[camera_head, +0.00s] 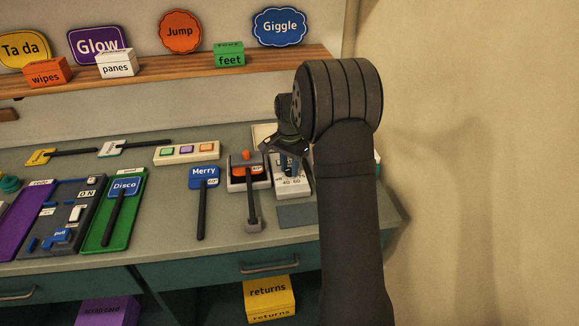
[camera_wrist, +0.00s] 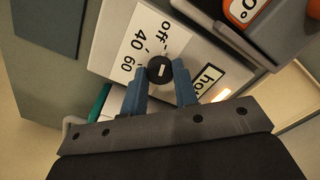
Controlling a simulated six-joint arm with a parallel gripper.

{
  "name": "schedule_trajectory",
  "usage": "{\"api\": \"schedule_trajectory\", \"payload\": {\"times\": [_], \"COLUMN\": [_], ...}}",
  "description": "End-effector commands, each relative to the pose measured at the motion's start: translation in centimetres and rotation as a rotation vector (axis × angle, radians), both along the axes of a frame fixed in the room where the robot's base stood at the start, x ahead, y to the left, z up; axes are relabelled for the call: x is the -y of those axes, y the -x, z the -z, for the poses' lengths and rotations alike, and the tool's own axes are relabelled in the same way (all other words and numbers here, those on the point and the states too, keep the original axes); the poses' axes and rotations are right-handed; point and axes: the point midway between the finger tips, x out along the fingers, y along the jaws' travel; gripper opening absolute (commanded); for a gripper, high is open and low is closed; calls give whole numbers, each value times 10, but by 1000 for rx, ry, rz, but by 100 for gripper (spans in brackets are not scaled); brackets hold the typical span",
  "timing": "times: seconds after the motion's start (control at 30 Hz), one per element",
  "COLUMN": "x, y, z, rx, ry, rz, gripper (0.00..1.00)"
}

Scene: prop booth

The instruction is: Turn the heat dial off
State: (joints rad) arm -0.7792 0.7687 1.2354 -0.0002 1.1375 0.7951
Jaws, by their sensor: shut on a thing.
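The heat dial (camera_wrist: 160,70) is a round black knob with a short white mark, in the middle of the wrist view. It sits on a white panel (camera_wrist: 113,38) printed "off", "40", "60" and a partly hidden word starting "ho".
A small light (camera_wrist: 222,95) glows on the panel's edge. Left of the panel stands a unit with an orange sign (camera_head: 246,171) and a handle. The blue "Merry" sign (camera_head: 204,178) and a three-button box (camera_head: 187,152) lie further left. A wall bounds the right side.

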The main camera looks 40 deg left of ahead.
Motion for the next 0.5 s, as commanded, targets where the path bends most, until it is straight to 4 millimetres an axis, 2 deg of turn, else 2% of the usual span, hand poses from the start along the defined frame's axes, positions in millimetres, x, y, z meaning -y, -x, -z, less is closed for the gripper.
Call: {"api": "schedule_trajectory", "payload": {"times": [0.07,0.1,0.2,0.5], "x": [0,0,0,0], "y": [0,0,0,0], "z": [0,0,0,-2], "rx": [0,0,0,0], "ry": [-1,-1,-1,-1], "rz": [1,1,0,-1], "gripper": [4,33,49,49]}}
